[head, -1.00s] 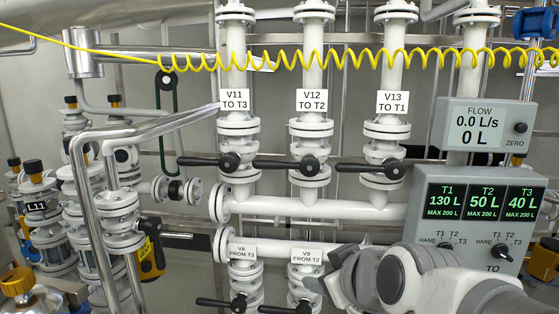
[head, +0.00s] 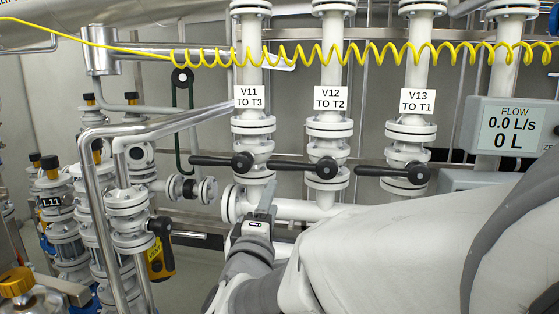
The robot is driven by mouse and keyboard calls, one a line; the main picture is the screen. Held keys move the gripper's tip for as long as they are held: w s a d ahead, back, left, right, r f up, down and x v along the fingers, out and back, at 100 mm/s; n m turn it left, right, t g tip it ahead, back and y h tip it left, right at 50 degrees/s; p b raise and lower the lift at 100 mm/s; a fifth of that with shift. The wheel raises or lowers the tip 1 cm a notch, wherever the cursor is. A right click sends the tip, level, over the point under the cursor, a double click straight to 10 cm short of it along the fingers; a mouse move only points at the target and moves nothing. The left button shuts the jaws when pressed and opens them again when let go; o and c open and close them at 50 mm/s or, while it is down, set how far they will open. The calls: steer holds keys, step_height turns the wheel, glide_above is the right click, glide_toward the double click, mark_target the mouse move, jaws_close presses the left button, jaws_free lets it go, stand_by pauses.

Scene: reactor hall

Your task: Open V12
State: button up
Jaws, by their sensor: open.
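V12 is the middle of three upright white pipe valves, under the sign "V12 TO T2" (head: 330,98). Its black lever (head: 295,165) lies crosswise to the pipe, pointing left from its round hub. My gripper (head: 268,192) is open and points upward, a little below the left end of that lever in the picture. I see no contact between them, and the depth gap is hard to judge. The gripper and my arm cover part of the lower horizontal white pipe.
The V11 lever (head: 220,160) and V13 lever (head: 385,171) also lie crosswise on both sides. The flow display (head: 510,130) reads 0.0 L/s and 0 L. A coiled yellow hose (head: 300,55) crosses above the signs. Bent steel pipes (head: 155,128) stand at the left.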

mark_target(302, 166)
steer(key=x, duration=1.7)
steer(key=shift+d+r, duration=0.2)
steer(key=shift+r, duration=0.15)
steer(key=shift+c, duration=0.2)
jaws_close()
stand_by(0.5)
